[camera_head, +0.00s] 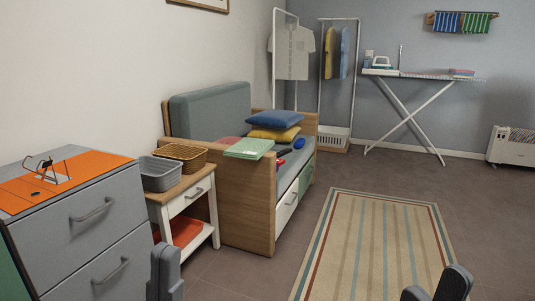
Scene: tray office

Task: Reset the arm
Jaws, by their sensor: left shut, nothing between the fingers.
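My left gripper (166,272) is at the bottom of the view, in front of the drawer cabinet and the small side table. Its dark grey fingers are shut and hold nothing. My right gripper (434,291) is at the bottom right edge, in front of the lower right part of the striped rug. Only its dark finger ends show, with the rest cut off by the frame, and I cannot tell whether it is open or shut. Both grippers appear clear of the furniture.
A grey drawer cabinet (105,238) with an orange top stands at left. Beside it are a side table (189,187) with baskets and a wooden-sided sofa (245,200). The striped rug (375,245) lies on open floor. An ironing board (420,76) and a heater (510,147) stand behind.

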